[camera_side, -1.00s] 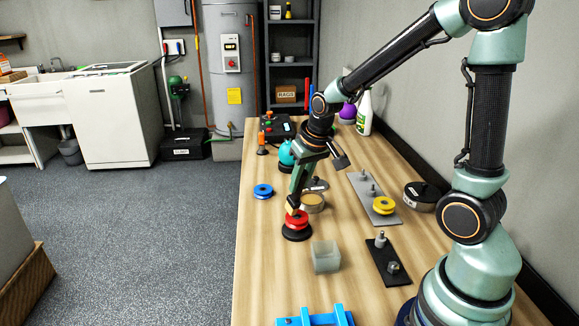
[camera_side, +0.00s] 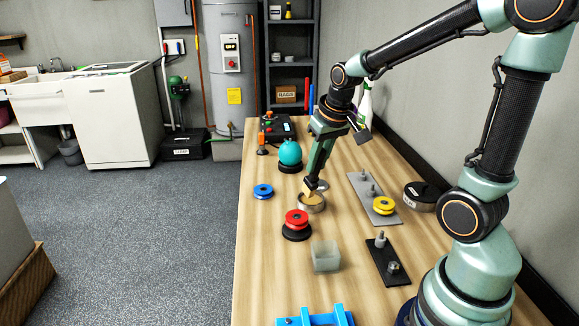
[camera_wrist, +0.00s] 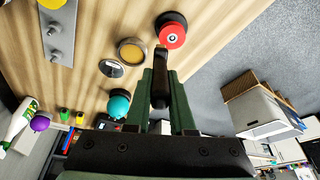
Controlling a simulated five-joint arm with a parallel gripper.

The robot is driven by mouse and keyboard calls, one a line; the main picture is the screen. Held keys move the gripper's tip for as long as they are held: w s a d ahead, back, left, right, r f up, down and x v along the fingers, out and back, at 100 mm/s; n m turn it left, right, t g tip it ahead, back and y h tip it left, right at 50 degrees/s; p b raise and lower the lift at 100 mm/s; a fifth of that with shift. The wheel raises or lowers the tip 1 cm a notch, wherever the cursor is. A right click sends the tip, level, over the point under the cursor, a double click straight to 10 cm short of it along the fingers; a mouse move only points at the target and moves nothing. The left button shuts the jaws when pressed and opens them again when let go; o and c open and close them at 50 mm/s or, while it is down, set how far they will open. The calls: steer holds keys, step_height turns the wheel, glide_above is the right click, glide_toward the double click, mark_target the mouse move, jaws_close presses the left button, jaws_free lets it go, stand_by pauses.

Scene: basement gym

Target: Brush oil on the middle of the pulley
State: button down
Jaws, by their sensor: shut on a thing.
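The red pulley (camera_side: 297,218) sits on a round black base on the table; it also shows at the top of the wrist view (camera_wrist: 172,36). My gripper (camera_side: 314,177) is shut on a dark-handled brush (camera_wrist: 159,88), which points down between the fingers. The brush's tan tip (camera_side: 310,189) appears in front of or over the round tin (camera_side: 311,205) behind the red pulley; I cannot tell whether it touches. The tin holds something tan in the wrist view (camera_wrist: 131,51). Its lid (camera_wrist: 111,68) lies beside it.
A blue pulley (camera_side: 262,191) lies at the left. A yellow pulley (camera_side: 383,205) sits on a grey plate at the right. A teal ball (camera_side: 290,153) on a black base stands behind the tin. A translucent box (camera_side: 325,257) and black plate (camera_side: 386,262) are nearer.

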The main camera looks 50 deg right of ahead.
steer(key=shift+r, duration=1.05)
